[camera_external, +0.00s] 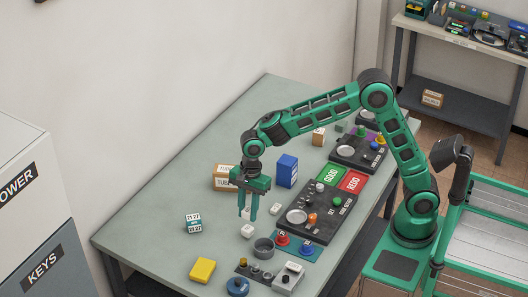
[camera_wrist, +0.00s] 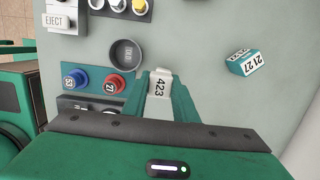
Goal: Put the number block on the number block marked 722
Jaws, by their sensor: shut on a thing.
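My gripper (camera_external: 247,215) points down over the table. In the wrist view its two green fingers (camera_wrist: 164,95) close around a white number block (camera_wrist: 159,86) marked 423. A further white part (camera_wrist: 163,71) shows just past that face; I cannot tell whether it is the same block or another below it. In the external view a white block (camera_external: 248,231) shows at or just under the fingertips, and its contact with the table is unclear. Another small white block (camera_external: 275,208) lies to the right of the fingers, its marking unreadable. I cannot read 722 on anything.
A grey bowl (camera_external: 264,248) and red (camera_external: 282,239) and blue (camera_external: 306,250) buttons stand near the gripper. A teal-white cube (camera_external: 194,222), a yellow block (camera_external: 202,270), a blue box (camera_external: 287,171) and a dark control panel (camera_external: 325,214) surround it. The table's left part is clear.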

